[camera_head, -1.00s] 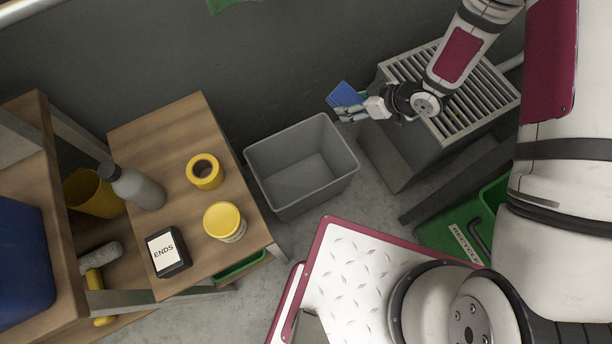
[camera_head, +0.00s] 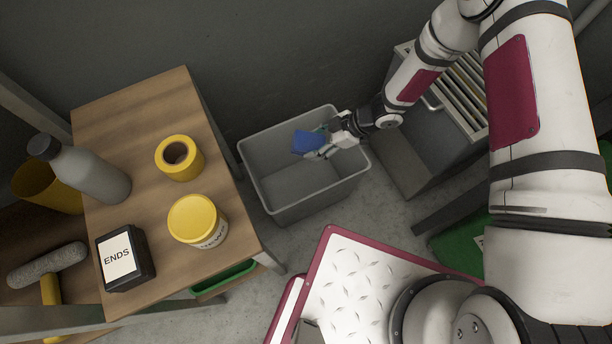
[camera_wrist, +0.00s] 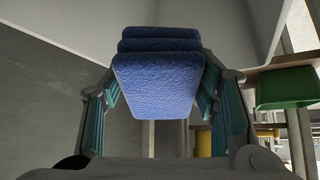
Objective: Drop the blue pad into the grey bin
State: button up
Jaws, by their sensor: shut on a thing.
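The blue pad (camera_head: 307,142) is held in my gripper (camera_head: 325,146), which is shut on it. In the wrist view the pad (camera_wrist: 158,72) sits between the teal-lined fingers of my gripper (camera_wrist: 160,95). The grey bin (camera_head: 277,208) stands on the floor in the middle of the head view, open at the top. My gripper and the pad show over the bin's opening, toward its right side. How high they are above the rim is hard to tell. Part of the bin's inside is hidden behind them.
A wooden table (camera_head: 140,120) left of the bin bears a grey bottle (camera_head: 90,172), a yellow tape roll (camera_head: 179,157), a yellow-lidded tub (camera_head: 197,220) and a black ENDS box (camera_head: 125,258). A grey slatted cabinet (camera_head: 440,140) stands to the right.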

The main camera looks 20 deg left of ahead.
notch_tip(320, 180, down, 5)
jog(key=b, duration=0.3)
jog(key=shift+b, duration=0.3)
jog(key=o, duration=1.2)
jog(key=shift+d, duration=0.1)
jog(key=v, duration=1.1)
jog(key=shift+d+r, duration=0.25)
jog(key=shift+r, duration=0.05)
jog(key=shift+w, duration=0.1)
